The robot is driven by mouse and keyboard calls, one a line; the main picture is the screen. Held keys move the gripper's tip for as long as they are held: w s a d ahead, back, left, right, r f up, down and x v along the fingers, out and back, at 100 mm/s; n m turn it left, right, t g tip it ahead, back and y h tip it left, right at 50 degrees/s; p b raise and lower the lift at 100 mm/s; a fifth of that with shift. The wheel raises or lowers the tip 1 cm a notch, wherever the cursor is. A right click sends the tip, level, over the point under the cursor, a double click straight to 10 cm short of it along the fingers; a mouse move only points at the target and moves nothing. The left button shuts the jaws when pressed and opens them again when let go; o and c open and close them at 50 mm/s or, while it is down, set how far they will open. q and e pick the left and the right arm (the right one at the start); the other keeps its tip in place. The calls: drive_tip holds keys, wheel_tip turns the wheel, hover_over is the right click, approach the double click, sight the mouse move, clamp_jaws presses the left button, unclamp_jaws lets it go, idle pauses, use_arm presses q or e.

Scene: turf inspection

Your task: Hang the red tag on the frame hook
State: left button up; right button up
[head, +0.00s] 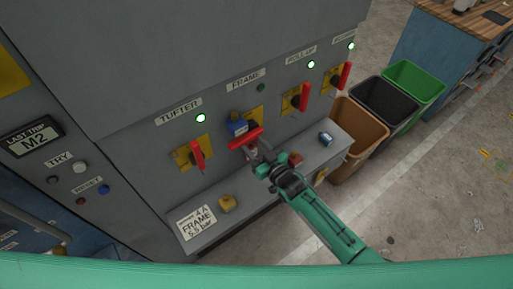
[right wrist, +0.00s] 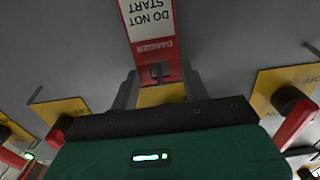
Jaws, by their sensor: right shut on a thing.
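The red tag (right wrist: 150,45) shows in the right wrist view, a red band marked DANGER and a white part reading DO NOT START upside down. My right gripper (right wrist: 160,88) is shut on its DANGER end, where a small dark piece (right wrist: 157,72) shows. In the head view my right gripper (head: 258,156) is at the panel under the FRAME label (head: 245,79), just below a crosswise red handle (head: 246,139). The tag is mostly hidden there. I cannot make out the hook or tell whether the tag is on it. My left gripper is not in view.
A blue lock-like block (head: 238,126) sits above the red handle. The TUFTER handle (head: 198,156) and ROLL-UP handle (head: 305,96) stand on either side. A ledge (head: 260,190) below carries a yellow block (head: 227,203) and a card (head: 197,222). Bins (head: 357,137) stand at right.

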idle(0.4)
drive_tip(key=o, duration=1.1)
drive_tip(key=shift+c, duration=0.2)
drive_tip(key=b+v, duration=0.2)
drive_tip(key=v, duration=1.2)
